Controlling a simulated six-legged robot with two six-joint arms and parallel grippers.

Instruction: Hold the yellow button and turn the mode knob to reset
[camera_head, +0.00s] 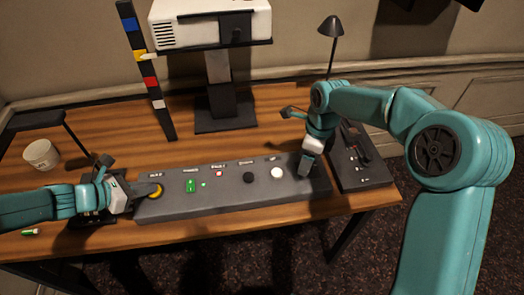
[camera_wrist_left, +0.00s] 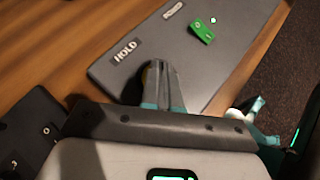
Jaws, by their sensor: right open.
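The yellow button (camera_head: 155,190) sits at the left end of the grey console (camera_head: 225,205). My left gripper (camera_head: 145,190) is at this button, its fingers close together; in the left wrist view the fingers (camera_wrist_left: 161,76) hide the button just below the HOLD label (camera_wrist_left: 127,51). A black round knob (camera_head: 249,178) stands on the right half of the console; its label is too small to read, so I cannot tell if it is the mode knob. My right gripper (camera_head: 306,165) is open, pointing down over the console's right end, and hides what is beneath it.
A green switch (camera_head: 191,185), a red-lit control (camera_head: 218,171) and a white button (camera_head: 277,172) are also on the console. A black panel (camera_head: 358,165) stands to the right. A white cup (camera_head: 41,154) is at the left, and a monitor stand (camera_head: 222,105) is behind.

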